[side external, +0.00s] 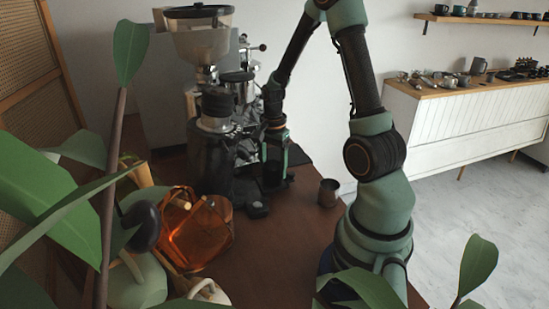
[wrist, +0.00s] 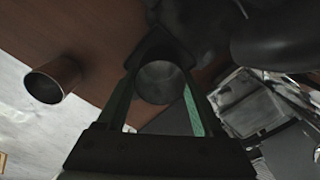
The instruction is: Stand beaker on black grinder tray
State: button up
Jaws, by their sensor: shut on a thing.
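My gripper (side external: 273,165) points down beside the black grinder (side external: 214,150) in the side external view. In the wrist view its green fingers (wrist: 160,85) are shut on the beaker (wrist: 160,84), a grey round cup seen from above. In the side external view the beaker is dark and hard to pick out between the fingers. The black grinder tray (side external: 257,210) seems to be the low dark piece at the grinder's foot, just left of and in front of my gripper. I cannot tell whether the beaker's base touches anything.
A metal cup (side external: 328,193) stands on the brown table right of my gripper; it also shows in the wrist view (wrist: 52,80). An espresso machine (side external: 243,95) stands behind. An orange transparent container (side external: 195,230) and plant leaves fill the left front. The table's middle front is clear.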

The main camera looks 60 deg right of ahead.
jog(key=o, duration=1.5)
jog(key=shift+o, duration=0.2)
notch_tip(320, 180, up, 12)
jog(key=shift+r, duration=0.2)
jog(key=shift+s, duration=0.15)
jog(key=a+r+n+t, duration=0.2)
jog(key=a+r+n, duration=0.2)
jog(key=a+n, duration=0.5)
jog(key=s+a+r+n+t, duration=0.1)
jog(key=a+r+n+t, duration=0.2)
jog(key=a+n, duration=0.7)
jog(key=shift+a+r, duration=0.4)
jog(key=shift+a, duration=0.45)
